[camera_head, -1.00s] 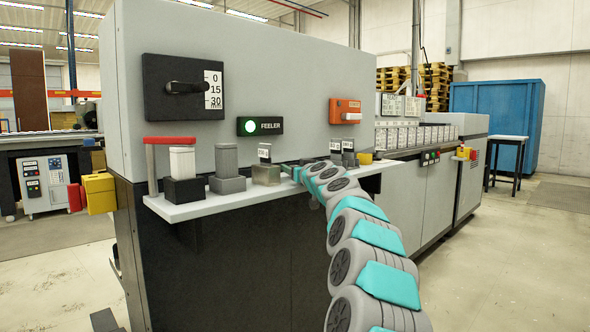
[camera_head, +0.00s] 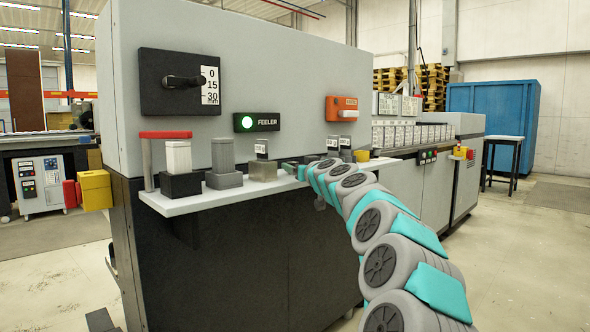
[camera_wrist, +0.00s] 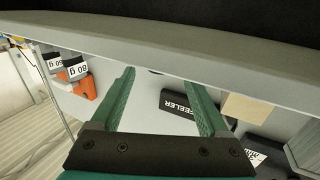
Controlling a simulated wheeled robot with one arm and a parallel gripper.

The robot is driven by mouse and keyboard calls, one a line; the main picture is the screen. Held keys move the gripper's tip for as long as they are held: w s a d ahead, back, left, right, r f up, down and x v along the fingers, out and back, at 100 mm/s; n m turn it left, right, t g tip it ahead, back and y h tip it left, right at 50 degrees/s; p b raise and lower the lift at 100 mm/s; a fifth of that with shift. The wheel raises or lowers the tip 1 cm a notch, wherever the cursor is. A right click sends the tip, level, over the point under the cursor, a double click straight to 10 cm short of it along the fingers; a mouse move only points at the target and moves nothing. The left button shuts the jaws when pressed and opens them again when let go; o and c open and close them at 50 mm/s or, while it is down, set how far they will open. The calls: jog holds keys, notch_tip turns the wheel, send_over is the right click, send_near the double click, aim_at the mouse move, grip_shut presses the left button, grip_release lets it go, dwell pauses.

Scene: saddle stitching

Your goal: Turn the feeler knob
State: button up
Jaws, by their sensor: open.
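A black dial plate (camera_head: 180,82) with a dark bar knob (camera_head: 184,81) and a white 0-15-30 scale is on the machine's grey front at upper left. The knob's bar lies about level, toward the scale. A black FEELER label (camera_head: 257,122) with a lit green lamp is below it to the right; the label also shows in the wrist view (camera_wrist: 176,103). My gripper (camera_head: 289,167) is near the shelf, right of a metal block and well below and right of the knob. In the wrist view my gripper (camera_wrist: 161,78) is open, with nothing between its fingers.
A narrow shelf (camera_head: 205,202) juts out below the panel; its grey edge crosses the wrist view (camera_wrist: 170,45). It carries several blocks, including a metal block (camera_head: 262,170), a grey block (camera_head: 223,165) and a red-topped stand (camera_head: 166,135). An orange box (camera_head: 341,109) is at right.

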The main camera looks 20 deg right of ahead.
jog(key=shift+s, duration=1.15)
